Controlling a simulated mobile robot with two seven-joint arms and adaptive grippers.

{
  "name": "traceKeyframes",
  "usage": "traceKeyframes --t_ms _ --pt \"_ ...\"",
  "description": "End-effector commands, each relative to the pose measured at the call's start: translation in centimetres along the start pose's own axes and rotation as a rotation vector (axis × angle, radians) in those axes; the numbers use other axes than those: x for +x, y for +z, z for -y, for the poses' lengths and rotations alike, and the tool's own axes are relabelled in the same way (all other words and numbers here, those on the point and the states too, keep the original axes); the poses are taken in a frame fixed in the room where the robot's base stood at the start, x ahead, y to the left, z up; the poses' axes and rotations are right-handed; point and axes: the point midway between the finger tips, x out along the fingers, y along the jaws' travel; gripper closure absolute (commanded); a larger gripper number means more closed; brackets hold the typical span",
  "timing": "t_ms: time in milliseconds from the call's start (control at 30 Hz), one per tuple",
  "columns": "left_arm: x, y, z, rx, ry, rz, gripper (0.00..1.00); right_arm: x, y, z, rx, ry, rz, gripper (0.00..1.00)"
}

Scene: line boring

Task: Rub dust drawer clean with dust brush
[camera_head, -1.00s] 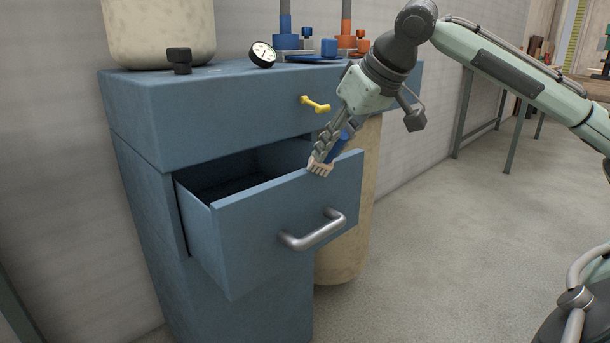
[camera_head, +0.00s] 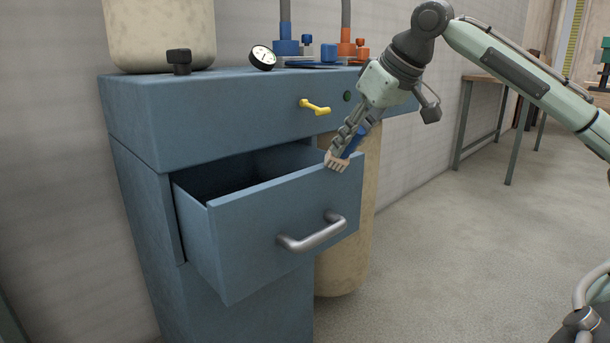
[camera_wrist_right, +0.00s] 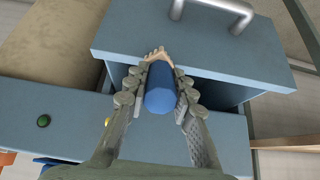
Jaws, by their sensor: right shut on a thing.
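The dust drawer (camera_head: 272,240) is a blue drawer with a silver bar handle (camera_head: 312,232), pulled out of the blue cabinet. Its dark inside shows partly in the head view. My right gripper (camera_head: 347,142) is shut on the dust brush, which has a blue handle (camera_wrist_right: 160,88) and pale bristles (camera_head: 336,163). The bristles are at the top edge of the drawer front, near its right corner; whether they touch it I cannot tell. In the right wrist view the brush sits between both fingers, bristles pointing toward the drawer (camera_wrist_right: 200,45). My left gripper is not in view.
A yellow lever (camera_head: 314,106) sticks out of the cabinet (camera_head: 220,115) above the drawer. A dial gauge (camera_head: 263,57), a black knob (camera_head: 179,61) and blue and orange fittings stand on top. A beige cylinder (camera_head: 345,260) stands behind the drawer.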

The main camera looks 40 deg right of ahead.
Motion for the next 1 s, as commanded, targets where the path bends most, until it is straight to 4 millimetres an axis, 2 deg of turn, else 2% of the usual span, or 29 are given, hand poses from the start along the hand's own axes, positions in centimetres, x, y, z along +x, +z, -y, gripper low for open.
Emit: traceKeyframes --t_ms 167,600,1000 --pt "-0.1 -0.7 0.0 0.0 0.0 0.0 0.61 -0.2 -0.1 0.8 -0.003 -0.001 0.002 1.0" --pt "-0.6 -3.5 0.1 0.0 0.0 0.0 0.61 -0.2 0.0 4.6 -0.002 0.0 0.003 1.0" --pt "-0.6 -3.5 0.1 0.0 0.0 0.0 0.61 0.1 0.1 5.0 0.0 -0.001 0.001 1.0"
